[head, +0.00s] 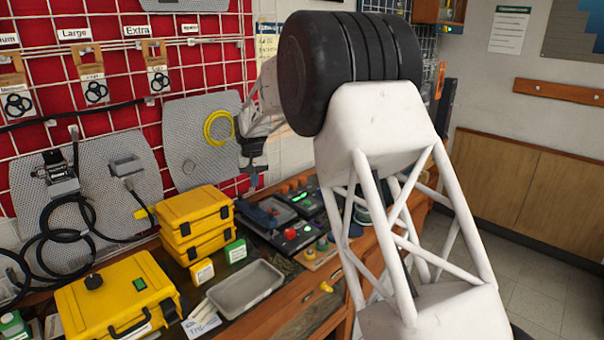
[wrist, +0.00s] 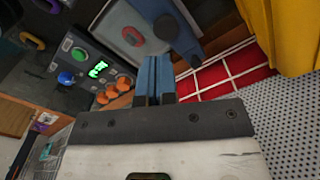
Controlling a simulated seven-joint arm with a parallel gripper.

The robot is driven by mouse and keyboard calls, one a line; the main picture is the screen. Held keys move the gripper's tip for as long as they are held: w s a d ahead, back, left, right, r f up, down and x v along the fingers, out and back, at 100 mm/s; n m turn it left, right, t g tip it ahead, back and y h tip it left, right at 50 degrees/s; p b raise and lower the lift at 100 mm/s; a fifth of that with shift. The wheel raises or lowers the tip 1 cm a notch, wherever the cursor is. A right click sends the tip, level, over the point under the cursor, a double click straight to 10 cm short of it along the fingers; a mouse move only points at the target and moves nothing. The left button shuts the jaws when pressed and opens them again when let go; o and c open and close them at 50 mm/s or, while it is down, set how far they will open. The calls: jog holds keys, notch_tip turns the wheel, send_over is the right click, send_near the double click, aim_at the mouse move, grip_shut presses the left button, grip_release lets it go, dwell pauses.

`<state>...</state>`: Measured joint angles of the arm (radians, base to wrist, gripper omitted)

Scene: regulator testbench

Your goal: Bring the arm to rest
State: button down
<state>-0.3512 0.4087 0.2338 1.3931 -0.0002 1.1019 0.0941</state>
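My gripper (head: 253,178) points downward above the back of the bench, in front of the wall panels, and its fingertips are small in the head view. In the wrist view its two blue fingers (wrist: 155,80) lie side by side with only a thin dark line between them, and nothing shows held. My white arm link with a black joint fills the right middle of the head view and hides part of the bench. Below the fingers are a dark blue part (head: 258,213) and a test panel (head: 300,235) with a red knob and green lights.
Stacked yellow cases (head: 195,222) stand left of the gripper, and a larger yellow case (head: 118,297) lies nearer. A grey tray (head: 245,288) sits at the bench front.

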jog(key=s+d+r+m, duration=0.1)
jog(key=s+d+r, duration=0.4)
jog(key=s+d, duration=0.3)
jog(key=s+d+r+t, duration=0.1)
jog(key=s+d+r, duration=0.3)
jog(key=s+d, duration=0.45)
jog(key=s+d+r+m, duration=0.1)
jog(key=s+d+r, duration=0.4)
jog(key=s, duration=0.6)
jog(key=s+d+f, duration=0.2)
jog(key=s+d, duration=0.2)
jog(key=s, duration=0.7)
jog(key=s+d+f+t, duration=0.1)
jog(key=s+d, duration=0.3)
jog(key=s, duration=0.7)
jog(key=s+d+f+m, duration=0.1)
jog(key=s+d+f, duration=0.2)
jog(key=s, duration=0.7)
jog(key=shift+s+d+f+t, duration=0.15)
jog(key=shift+s+d+t, duration=0.15)
jog(key=shift+s+d, duration=0.1)
jog(key=c, duration=1.8)
grip_release()
